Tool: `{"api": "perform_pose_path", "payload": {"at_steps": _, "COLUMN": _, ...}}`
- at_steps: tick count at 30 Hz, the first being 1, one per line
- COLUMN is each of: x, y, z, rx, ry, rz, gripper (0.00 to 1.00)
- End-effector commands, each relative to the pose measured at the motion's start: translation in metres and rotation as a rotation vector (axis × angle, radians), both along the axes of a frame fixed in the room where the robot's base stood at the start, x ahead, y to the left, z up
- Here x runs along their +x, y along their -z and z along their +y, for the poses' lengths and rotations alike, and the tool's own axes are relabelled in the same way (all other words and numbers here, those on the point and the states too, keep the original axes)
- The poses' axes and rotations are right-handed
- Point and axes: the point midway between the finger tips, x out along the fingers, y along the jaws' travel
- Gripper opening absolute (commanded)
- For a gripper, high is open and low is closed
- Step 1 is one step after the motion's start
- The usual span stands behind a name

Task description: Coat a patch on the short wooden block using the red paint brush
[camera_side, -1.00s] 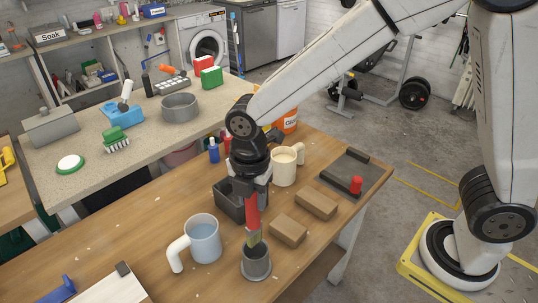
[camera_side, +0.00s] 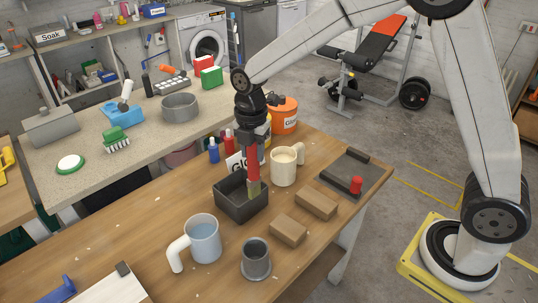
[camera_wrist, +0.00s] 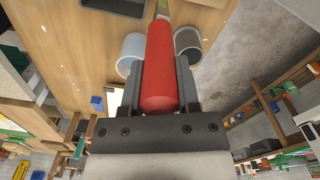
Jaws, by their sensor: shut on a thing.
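My gripper (camera_side: 251,141) is shut on the red paint brush (camera_side: 253,162) and holds it upright, bristles down. The greenish-yellow bristle end (camera_side: 254,189) is at the dark open box (camera_side: 243,213); I cannot tell whether it touches the inside. In the wrist view the red handle (camera_wrist: 160,70) sits between my fingers. Two wooden blocks lie on the table to the right of the box: a shorter-looking one (camera_side: 288,231) nearer the camera and a longer-looking one (camera_side: 317,204) behind it. No coated patch shows on either.
A grey cup (camera_side: 256,261) stands in front of the box, with a pale mug of bluish liquid (camera_side: 205,239) to its left. A cream mug (camera_side: 284,167) stands behind the blocks. A dark board (camera_side: 350,178) with a red knob is at the right edge. Bottles stand behind the box.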

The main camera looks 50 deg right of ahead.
Motion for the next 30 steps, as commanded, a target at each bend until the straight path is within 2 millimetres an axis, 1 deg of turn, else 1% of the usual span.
{"api": "perform_pose_path", "payload": {"at_steps": 1, "x": 0.011, "y": 0.001, "z": -0.017, "rx": 0.000, "ry": 0.009, "rz": 0.000, "gripper": 0.00}}
{"api": "perform_pose_path", "payload": {"at_steps": 6, "x": 0.038, "y": 0.000, "z": -0.068, "rx": 0.000, "ry": 0.007, "rz": -0.001, "gripper": 0.00}}
{"api": "perform_pose_path", "payload": {"at_steps": 12, "x": 0.058, "y": 0.001, "z": -0.126, "rx": 0.000, "ry": 0.006, "rz": 0.000, "gripper": 0.00}}
{"api": "perform_pose_path", "payload": {"at_steps": 15, "x": 0.064, "y": 0.001, "z": -0.149, "rx": 0.000, "ry": 0.005, "rz": 0.000, "gripper": 0.00}}
{"api": "perform_pose_path", "payload": {"at_steps": 18, "x": 0.067, "y": 0.001, "z": -0.168, "rx": 0.000, "ry": 0.004, "rz": 0.000, "gripper": 0.00}}
{"api": "perform_pose_path", "payload": {"at_steps": 21, "x": 0.069, "y": 0.002, "z": -0.182, "rx": 0.000, "ry": 0.002, "rz": 0.001, "gripper": 0.00}}
{"api": "perform_pose_path", "payload": {"at_steps": 25, "x": 0.071, "y": 0.002, "z": -0.190, "rx": 0.000, "ry": 0.000, "rz": -0.001, "gripper": 0.00}}
{"api": "perform_pose_path", "payload": {"at_steps": 30, "x": 0.071, "y": 0.002, "z": -0.192, "rx": 0.000, "ry": -0.001, "rz": -0.001, "gripper": 0.00}}
